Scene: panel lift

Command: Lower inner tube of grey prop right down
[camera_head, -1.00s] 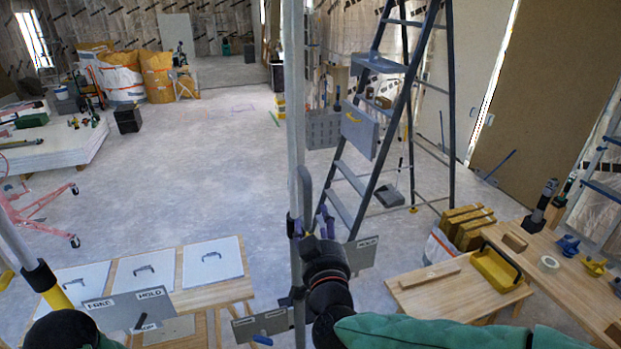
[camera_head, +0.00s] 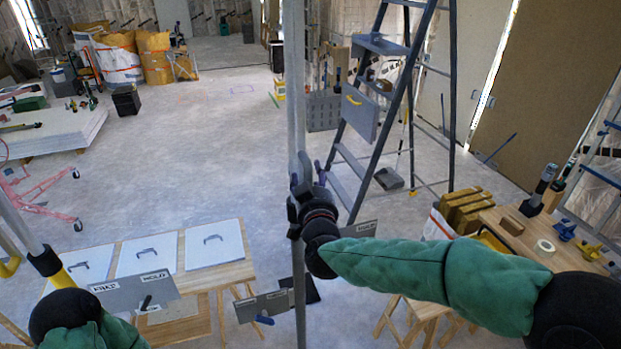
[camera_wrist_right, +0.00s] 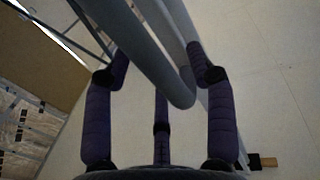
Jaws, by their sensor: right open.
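The grey prop (camera_head: 294,95) stands upright as a long pole in the middle of the head view. A bent grey handle or tube (camera_wrist_right: 182,92) shows in the right wrist view, between my right gripper's fingers. My right gripper (camera_head: 308,182) is at the prop, its dark purple fingers spread either side of that bent piece. In the right wrist view the right gripper (camera_wrist_right: 162,85) is open; I cannot tell whether it touches the piece.
A yellow-and-grey prop (camera_head: 42,255) leans at the lower left. A FREE/HOLD plate (camera_head: 130,292) and a plate with a blue lever (camera_head: 262,306) stand low down. A stepladder (camera_head: 388,110) is right of the prop. Open floor (camera_head: 200,150) lies to the left.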

